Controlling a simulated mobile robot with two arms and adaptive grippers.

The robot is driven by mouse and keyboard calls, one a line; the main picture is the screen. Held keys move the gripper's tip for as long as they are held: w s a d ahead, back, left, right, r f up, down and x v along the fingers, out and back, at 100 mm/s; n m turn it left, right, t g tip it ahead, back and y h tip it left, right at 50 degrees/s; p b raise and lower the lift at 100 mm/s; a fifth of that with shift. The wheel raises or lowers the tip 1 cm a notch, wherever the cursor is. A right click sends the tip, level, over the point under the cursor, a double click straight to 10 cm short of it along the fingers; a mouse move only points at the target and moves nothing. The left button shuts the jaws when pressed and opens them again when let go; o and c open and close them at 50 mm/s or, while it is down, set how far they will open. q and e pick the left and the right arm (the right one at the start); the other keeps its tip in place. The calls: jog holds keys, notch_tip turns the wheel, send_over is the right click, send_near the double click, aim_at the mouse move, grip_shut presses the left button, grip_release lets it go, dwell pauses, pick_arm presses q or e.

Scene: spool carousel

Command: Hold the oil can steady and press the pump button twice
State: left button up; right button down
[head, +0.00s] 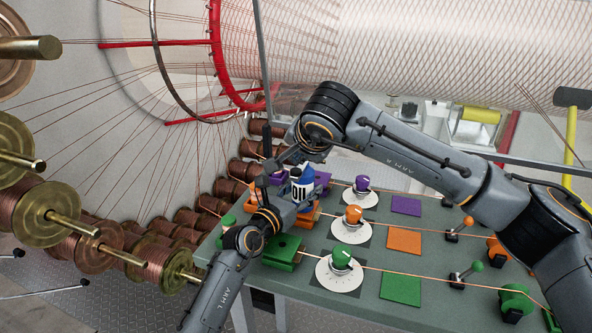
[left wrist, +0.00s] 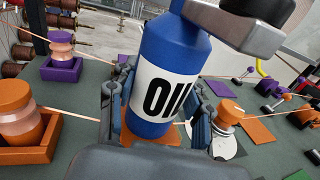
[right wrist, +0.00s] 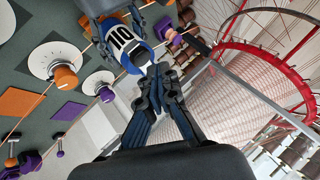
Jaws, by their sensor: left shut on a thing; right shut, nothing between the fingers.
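The oil can (head: 302,190) is blue with a white label lettered OIL. It stands upright above the green table among the orange and purple blocks. My left gripper (head: 283,208) is shut around its lower body; in the left wrist view a finger lies on each side of the can (left wrist: 160,85). My right gripper (head: 280,166) is shut and empty, beside the can's top. In the right wrist view its closed fingertips (right wrist: 160,72) point at the can (right wrist: 127,48), very close to it; contact cannot be told.
The table holds white dials with purple, orange and green knobs (head: 341,257), flat coloured squares (head: 404,240) and small levers (head: 467,272). Copper wires cross it. Copper spools (head: 85,245) stand at left; a red ring (head: 215,45) stands behind.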

aim_at(297, 172)
jog(key=shift+f, duration=0.45)
jog(key=shift+f, duration=0.65)
dwell(0.9)
jog(key=shift+r, duration=1.05)
jog(key=shift+r, duration=2.5)
